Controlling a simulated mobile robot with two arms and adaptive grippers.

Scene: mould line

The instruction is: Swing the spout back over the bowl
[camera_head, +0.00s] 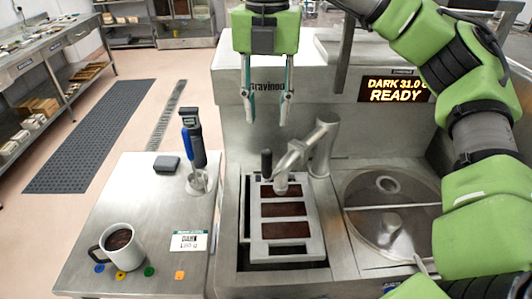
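The steel spout (300,152) bends from its upright post down to the left, with its outlet over the far end of the mould (259,229). A black handle (266,163) stands up near the outlet. The mould has three cavities filled dark brown. The round steel bowl (353,190) lies to the right of the mould, with a divided cover and a central hub. My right gripper (268,120) hangs from above with its two fingers pointing down, apart and empty, above the handle and not touching it. My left gripper is not in view.
A steel side table (142,192) at left carries a mug of brown liquid (122,247), a stand with blue and black tools (196,150), a small dark box (166,164) and a label card (189,241). A display (394,90) reads READY behind the bowl.

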